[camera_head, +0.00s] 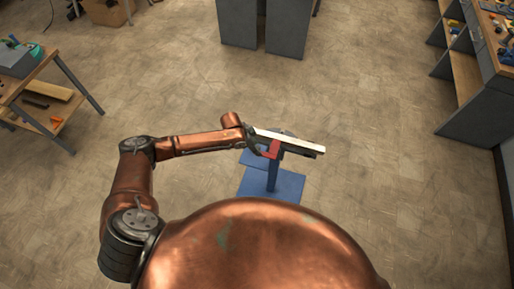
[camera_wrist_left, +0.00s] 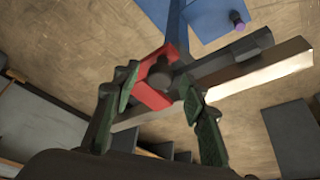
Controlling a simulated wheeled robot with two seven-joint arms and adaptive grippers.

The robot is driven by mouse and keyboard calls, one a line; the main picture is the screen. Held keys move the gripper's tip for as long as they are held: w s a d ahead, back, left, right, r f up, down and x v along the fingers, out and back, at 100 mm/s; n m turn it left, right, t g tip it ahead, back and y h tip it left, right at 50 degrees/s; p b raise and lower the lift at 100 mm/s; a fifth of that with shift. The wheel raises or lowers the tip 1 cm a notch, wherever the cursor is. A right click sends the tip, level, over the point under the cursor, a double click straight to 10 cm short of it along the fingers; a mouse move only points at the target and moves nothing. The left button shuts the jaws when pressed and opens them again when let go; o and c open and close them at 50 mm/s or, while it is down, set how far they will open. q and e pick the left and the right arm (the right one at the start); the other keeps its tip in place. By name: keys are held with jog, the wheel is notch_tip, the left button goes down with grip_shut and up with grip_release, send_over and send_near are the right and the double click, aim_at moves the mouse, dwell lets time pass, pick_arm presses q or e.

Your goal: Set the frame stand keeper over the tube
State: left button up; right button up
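The blue frame stand (camera_head: 272,174) has a flat base and an upright post, below and right of my left arm. A pale and dark tube (camera_head: 295,142) lies across the top of the post; it also shows in the left wrist view (camera_wrist_left: 235,65). The red keeper (camera_head: 271,151) is at the post top, beside the tube. In the left wrist view the red keeper (camera_wrist_left: 150,92) shows around a dark round end. My left gripper (camera_wrist_left: 160,92) has its green fingers on either side of the keeper, seemingly touching it. Exact contact is partly hidden. My right gripper is out of view.
A workbench (camera_head: 478,100) with tools stands at the right. A small table (camera_head: 30,70) with a grey box is at the left. A grey cabinet (camera_head: 285,35) stands at the back. The floor around the stand is clear.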

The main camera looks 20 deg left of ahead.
pick_arm(q)
jog(key=shift+w+d+f, duration=0.1)
jog(key=shift+d+f, duration=0.1)
jog(key=shift+f, duration=0.4)
jog(key=shift+c, duration=0.6)
grip_shut()
